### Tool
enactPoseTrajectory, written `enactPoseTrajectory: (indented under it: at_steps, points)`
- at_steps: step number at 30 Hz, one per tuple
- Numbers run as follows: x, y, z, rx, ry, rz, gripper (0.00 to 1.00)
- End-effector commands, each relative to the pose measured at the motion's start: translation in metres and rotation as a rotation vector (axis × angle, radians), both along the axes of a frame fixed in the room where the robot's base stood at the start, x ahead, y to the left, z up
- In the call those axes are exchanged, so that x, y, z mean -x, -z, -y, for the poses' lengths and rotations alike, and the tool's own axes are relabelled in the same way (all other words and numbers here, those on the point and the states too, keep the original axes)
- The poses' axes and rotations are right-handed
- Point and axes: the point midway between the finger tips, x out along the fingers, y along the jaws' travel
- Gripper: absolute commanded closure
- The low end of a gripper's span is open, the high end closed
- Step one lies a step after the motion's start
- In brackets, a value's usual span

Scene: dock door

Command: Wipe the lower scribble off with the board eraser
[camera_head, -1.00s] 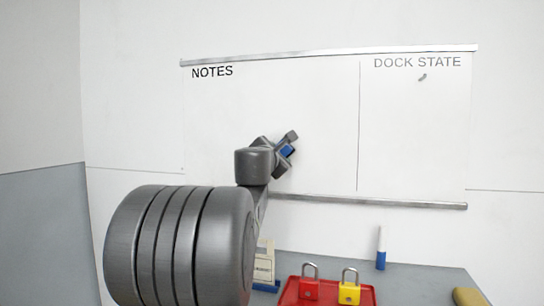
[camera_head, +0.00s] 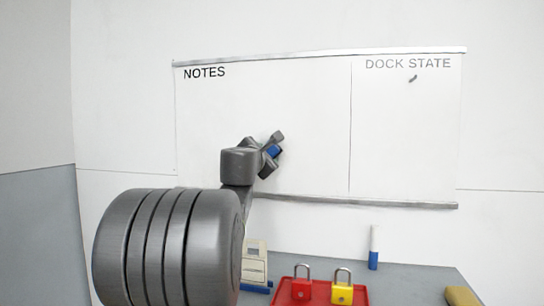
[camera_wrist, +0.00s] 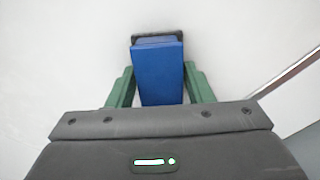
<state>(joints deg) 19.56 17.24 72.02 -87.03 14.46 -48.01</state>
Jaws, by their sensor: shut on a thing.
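My gripper (camera_wrist: 158,92) is shut on the blue board eraser (camera_wrist: 159,68), with a green finger on each side of it. The eraser's dark far end faces the white board surface; whether it touches cannot be told. In the head view the eraser (camera_head: 273,152) shows at my gripper (camera_head: 268,155), in front of the notes part of the whiteboard (camera_head: 310,120). One small dark scribble (camera_head: 413,79) is on the board under the words DOCK STATE. No other scribble shows; my arm hides part of the board's lower left.
A metal ledge (camera_head: 370,203) runs along the board's lower edge. Below, a grey table holds a red tray (camera_head: 319,292) with a red padlock (camera_head: 301,287) and a yellow padlock (camera_head: 342,289), a blue-and-white marker (camera_head: 374,248), a beige box (camera_head: 254,262) and a tan item (camera_head: 461,297).

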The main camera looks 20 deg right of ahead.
Motion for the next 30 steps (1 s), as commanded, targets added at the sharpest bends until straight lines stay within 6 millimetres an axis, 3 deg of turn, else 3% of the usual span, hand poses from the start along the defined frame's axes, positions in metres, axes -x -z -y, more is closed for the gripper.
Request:
enactPoseTrajectory:
  at_steps: [30]
  points:
    - [-0.036, 0.000, -0.054, 0.000, -0.002, -0.001, 0.72]
